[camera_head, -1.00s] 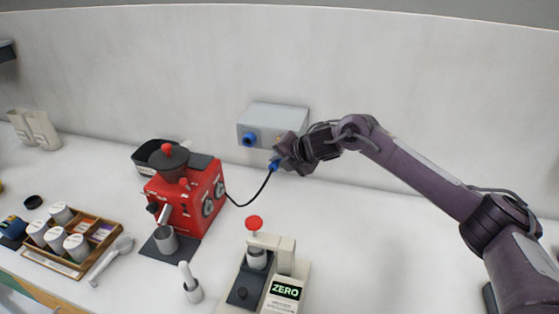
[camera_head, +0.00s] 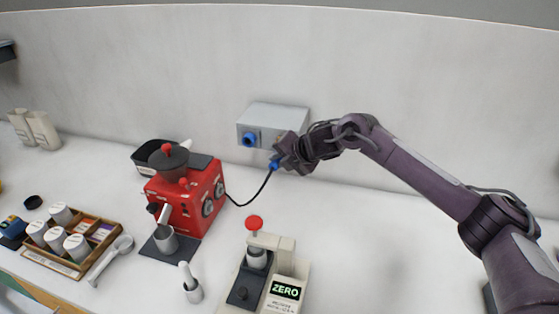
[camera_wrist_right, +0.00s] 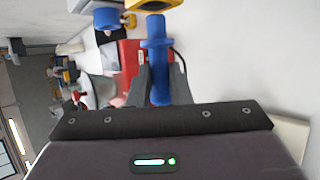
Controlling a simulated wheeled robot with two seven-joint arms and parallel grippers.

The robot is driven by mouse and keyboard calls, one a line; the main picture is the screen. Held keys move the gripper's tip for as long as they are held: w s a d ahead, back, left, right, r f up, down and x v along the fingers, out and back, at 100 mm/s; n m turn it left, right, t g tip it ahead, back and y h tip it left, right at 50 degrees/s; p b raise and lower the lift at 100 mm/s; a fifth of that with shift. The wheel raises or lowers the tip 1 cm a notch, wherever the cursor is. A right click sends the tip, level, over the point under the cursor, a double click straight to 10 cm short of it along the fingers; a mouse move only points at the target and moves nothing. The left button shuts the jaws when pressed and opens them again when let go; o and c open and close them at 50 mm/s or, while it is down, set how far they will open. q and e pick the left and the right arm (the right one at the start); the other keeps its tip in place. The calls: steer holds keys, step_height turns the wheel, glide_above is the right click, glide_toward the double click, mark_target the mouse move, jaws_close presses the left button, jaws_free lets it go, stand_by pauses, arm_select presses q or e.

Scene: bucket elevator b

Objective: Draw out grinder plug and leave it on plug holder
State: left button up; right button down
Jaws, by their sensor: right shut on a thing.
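The blue grinder plug (camera_head: 274,165) is at the end of a black cable that runs to the red grinder (camera_head: 192,195). My right gripper (camera_head: 281,161) is shut on the plug. In the right wrist view the blue plug (camera_wrist_right: 158,60) stands between the two fingers (camera_wrist_right: 158,88). A grey box (camera_head: 272,123) on the wall has a blue round fitting (camera_head: 249,139) on its front left. The plug is in front of and below the box's right part; I cannot tell whether they touch. No separate part is clearly a plug holder. My left gripper is not in view.
A wooden tray of white jars (camera_head: 78,240) is at the left.

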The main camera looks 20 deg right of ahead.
steer(key=shift+w+d, duration=0.15)
steer(key=shift+w, duration=0.1)
steer(key=shift+w+d, duration=0.15)
steer(key=shift+w, duration=0.1)
steer(key=shift+w+d+b, duration=0.3)
steer(key=shift+w+d, duration=0.3)
steer(key=shift+w, duration=0.25)
steer(key=shift+r, duration=0.1)
steer(key=c, duration=1.3)
jaws_free()
steer(key=shift+w+d, duration=0.1)
steer(key=shift+w, duration=0.05)
steer(key=shift+o, duration=0.2)
